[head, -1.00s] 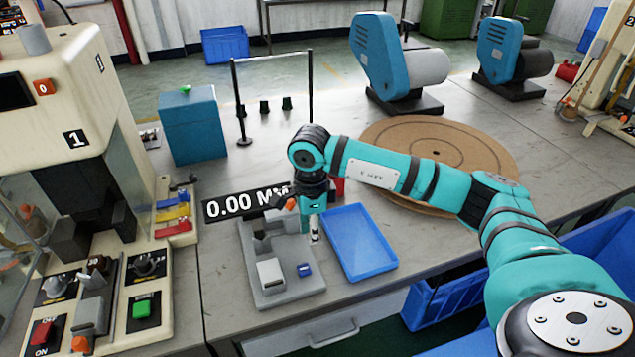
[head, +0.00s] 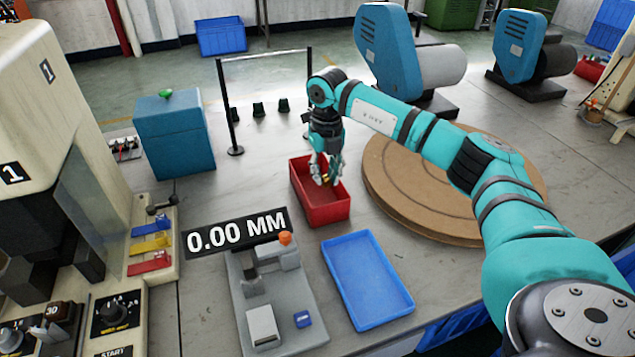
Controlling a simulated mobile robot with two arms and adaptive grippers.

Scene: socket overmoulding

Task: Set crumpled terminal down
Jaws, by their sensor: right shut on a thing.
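My right gripper (head: 327,178) points down over the red tray (head: 333,212), its fingertips at about the height of the tray's opening. It is shut on the terminal (head: 328,180), a tiny piece with a yellowish glint between the fingertips. The terminal is too small to tell its shape or whether it touches the tray. My left gripper is out of view.
An empty blue tray (head: 367,282) lies in front of the red tray. The grey gauge (head: 262,308) with its 0.00 MM display (head: 237,232) stands to the left. A round wooden turntable (head: 420,217) lies to the right. A thin metal frame (head: 226,110) stands behind.

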